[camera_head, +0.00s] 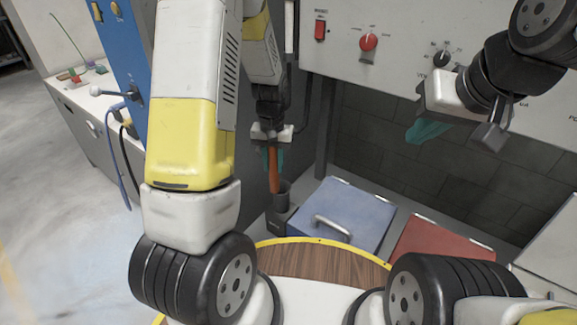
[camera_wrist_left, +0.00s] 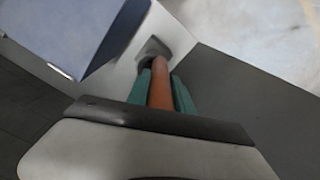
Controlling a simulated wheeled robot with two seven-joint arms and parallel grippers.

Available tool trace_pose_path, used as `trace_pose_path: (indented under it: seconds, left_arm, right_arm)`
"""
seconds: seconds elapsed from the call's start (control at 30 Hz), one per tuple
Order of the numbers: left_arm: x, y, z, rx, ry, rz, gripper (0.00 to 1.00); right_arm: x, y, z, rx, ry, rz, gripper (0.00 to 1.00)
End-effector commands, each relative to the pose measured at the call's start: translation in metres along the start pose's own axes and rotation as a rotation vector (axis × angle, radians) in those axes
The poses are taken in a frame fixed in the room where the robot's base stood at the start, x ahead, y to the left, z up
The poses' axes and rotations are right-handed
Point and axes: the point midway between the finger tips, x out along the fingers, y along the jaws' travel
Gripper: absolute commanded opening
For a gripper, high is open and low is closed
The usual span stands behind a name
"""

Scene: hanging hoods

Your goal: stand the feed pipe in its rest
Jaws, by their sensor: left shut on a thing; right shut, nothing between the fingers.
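The feed pipe (camera_head: 274,172) is an orange-brown rod. My left gripper (camera_head: 271,155) is shut on it with teal fingers and holds it close to upright. The pipe's lower end is at a dark grey cup-like rest (camera_head: 281,193); I cannot tell how deep it reaches. In the left wrist view the pipe (camera_wrist_left: 160,88) runs between the teal fingers of the left gripper (camera_wrist_left: 163,85) toward the dark rest (camera_wrist_left: 153,50). My right gripper (camera_head: 428,130) is shut and empty, at the upper right in front of the dark wall.
A blue lidded box (camera_head: 345,205) with a metal handle stands right of the rest, with a red box (camera_head: 440,245) beyond it. A white panel (camera_head: 400,60) with a red knob (camera_head: 368,42) hangs above. A side counter (camera_head: 85,100) stands at the left.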

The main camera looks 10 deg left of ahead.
Motion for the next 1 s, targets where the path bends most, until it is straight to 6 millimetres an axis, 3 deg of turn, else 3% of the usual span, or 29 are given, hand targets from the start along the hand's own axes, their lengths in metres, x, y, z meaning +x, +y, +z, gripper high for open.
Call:
trace_pose_path:
  seconds: [0.13,0.33,0.47,1.0]
  left_arm:
    - [0.001,0.002,0.003,-0.002,-0.014,0.000,0.00]
    - [-0.037,0.013,-0.015,-0.044,0.001,0.003,0.00]
    - [-0.049,0.017,-0.020,-0.061,0.001,0.001,0.00]
    - [-0.017,0.017,-0.020,-0.064,0.003,0.001,0.00]
  right_arm:
    - [0.000,0.000,0.000,0.000,0.000,0.000,0.00]
    - [0.000,0.000,0.000,0.000,0.000,0.000,0.00]
    - [0.000,0.000,0.000,0.000,0.000,0.000,0.00]
    - [0.000,0.000,0.000,0.000,0.000,0.000,0.00]
